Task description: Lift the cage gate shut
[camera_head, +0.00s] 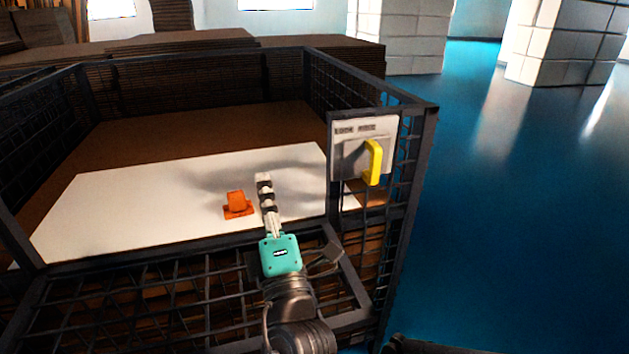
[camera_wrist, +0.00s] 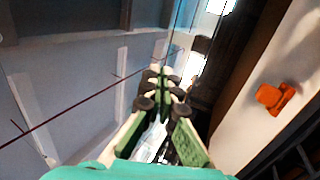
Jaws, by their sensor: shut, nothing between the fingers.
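The cage gate (camera_head: 348,268) is a dark mesh panel at the front of the cage, low in the head view, and the cage's front is open above it. My gripper (camera_head: 263,180) is shut and empty. It reaches over the gate's upper part, with its fingertips over the cage's inside, just right of a small orange cone-like object (camera_head: 237,204). My teal gripper body and wrist cover part of the gate. In the wrist view my closed fingers (camera_wrist: 160,75) hold nothing, and the orange object (camera_wrist: 274,97) is at the right. I cannot tell whether my arm touches the gate.
A lock plate (camera_head: 345,128) with a yellow handle (camera_head: 373,162) is on the cage's right front post. A white sheet (camera_head: 130,205) lies on brown boards inside the cage. Stacked brown boards (camera_head: 200,40) stand behind. The blue floor (camera_head: 510,220) at right is clear, with white block pillars (camera_head: 400,35) beyond.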

